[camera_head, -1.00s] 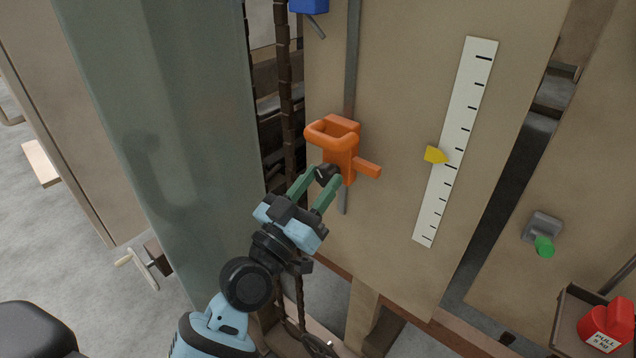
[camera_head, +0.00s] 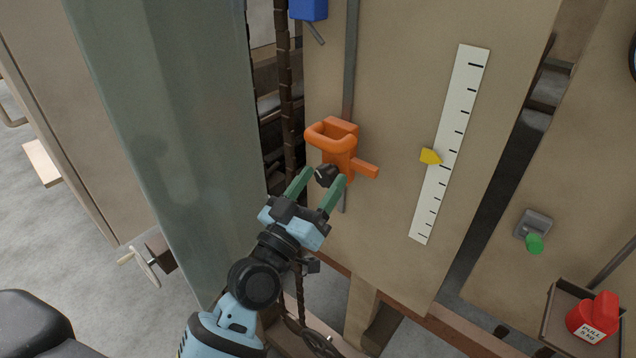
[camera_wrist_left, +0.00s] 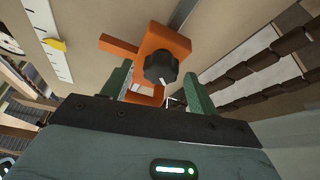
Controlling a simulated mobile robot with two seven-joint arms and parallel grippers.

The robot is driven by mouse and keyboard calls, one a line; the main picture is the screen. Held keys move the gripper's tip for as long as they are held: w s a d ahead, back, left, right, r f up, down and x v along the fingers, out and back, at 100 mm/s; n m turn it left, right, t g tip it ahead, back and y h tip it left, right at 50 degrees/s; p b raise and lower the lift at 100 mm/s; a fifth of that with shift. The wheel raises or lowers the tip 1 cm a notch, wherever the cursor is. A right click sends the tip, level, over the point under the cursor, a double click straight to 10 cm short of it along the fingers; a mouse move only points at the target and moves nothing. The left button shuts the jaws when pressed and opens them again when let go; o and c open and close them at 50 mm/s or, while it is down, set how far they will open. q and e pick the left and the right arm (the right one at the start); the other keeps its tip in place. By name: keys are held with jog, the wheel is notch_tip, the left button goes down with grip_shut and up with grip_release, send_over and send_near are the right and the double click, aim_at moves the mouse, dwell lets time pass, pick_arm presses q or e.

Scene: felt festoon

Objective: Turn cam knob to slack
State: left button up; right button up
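The cam knob (camera_head: 325,174) is a small black lobed knob on the front of an orange clamp (camera_head: 342,163) with a loop at its top and a lever to the right. In the left wrist view the knob (camera_wrist_left: 161,67) faces me, with a white mark on its lower part. My left gripper (camera_head: 324,176) is open, with one green finger on each side of the knob. In the left wrist view gaps show between the knob and both fingers (camera_wrist_left: 158,88). My right gripper is not in view.
A white scale strip (camera_head: 455,130) with a yellow pointer (camera_head: 430,157) is on the board right of the clamp. A blue fitting (camera_head: 309,9) is above. A dark chain (camera_head: 284,90) hangs left, beside a greenish panel (camera_head: 170,130). A green knob (camera_head: 534,243) and red weight (camera_head: 594,318) are right.

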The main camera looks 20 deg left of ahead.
pick_arm(q)
jog(key=b+v, duration=0.1)
jog(key=v, duration=0.6)
jog(key=shift+s+b, duration=0.35)
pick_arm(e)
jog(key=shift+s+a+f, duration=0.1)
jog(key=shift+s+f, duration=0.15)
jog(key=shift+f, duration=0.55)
pick_arm(q)
jog(key=shift+a+f, duration=0.1)
